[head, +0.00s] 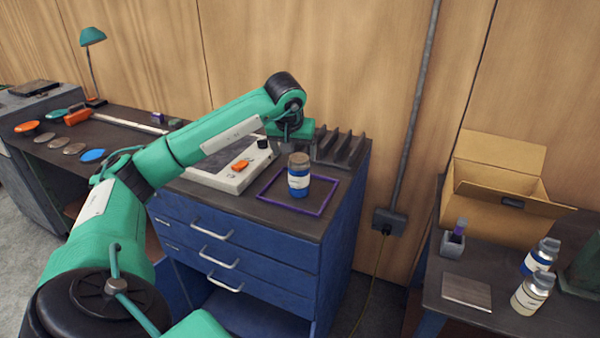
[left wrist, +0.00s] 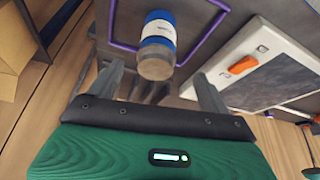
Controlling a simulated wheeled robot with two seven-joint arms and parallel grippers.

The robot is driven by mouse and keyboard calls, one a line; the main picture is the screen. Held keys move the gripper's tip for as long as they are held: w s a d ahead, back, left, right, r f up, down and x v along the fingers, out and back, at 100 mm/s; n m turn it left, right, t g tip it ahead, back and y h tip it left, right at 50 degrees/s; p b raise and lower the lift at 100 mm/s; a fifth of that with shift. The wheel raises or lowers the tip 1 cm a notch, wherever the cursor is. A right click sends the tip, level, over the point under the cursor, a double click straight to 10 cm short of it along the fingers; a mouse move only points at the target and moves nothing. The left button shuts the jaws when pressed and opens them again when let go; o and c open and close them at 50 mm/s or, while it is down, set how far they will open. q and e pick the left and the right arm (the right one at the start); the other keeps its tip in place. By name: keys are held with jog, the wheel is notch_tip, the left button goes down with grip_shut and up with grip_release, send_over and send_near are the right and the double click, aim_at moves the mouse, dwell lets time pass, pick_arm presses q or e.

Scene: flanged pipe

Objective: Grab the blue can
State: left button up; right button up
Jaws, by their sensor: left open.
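The blue can (head: 299,182) stands upright on the blue drawer cabinet, inside a thin purple square frame (head: 324,208). It has a blue body, a white label and a brownish top. In the left wrist view the can (left wrist: 158,32) lies just beyond the fingertips, roughly centred between them, with its brownish end toward me. My left gripper (left wrist: 157,72) is open and empty. In the head view my left gripper (head: 290,138) is above and behind the can, partly hidden by the arm. My right gripper is not in view.
A white panel device with an orange switch (head: 240,165) lies left of the can. A dark finned rack (head: 338,148) stands behind it. On the right table are a cardboard box (head: 485,207), a blue-labelled bottle (head: 540,257), a cream-labelled bottle (head: 531,294) and a small block (head: 466,292).

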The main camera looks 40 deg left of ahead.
aim_at(297, 160)
pick_arm(q)
jog(key=x, duration=0.3)
jog(key=shift+w+f, duration=0.1)
jog(key=shift+w, duration=0.15)
jog(key=shift+p+x, duration=1)
jog(key=shift+x, duration=0.2)
jog(key=p+x, duration=0.1)
jog(key=x, duration=0.2)
jog(key=shift+w+f, duration=0.2)
jog(key=shift+f, duration=0.15)
jog(key=shift+c, duration=1.3)
jog(key=c, duration=1.1)
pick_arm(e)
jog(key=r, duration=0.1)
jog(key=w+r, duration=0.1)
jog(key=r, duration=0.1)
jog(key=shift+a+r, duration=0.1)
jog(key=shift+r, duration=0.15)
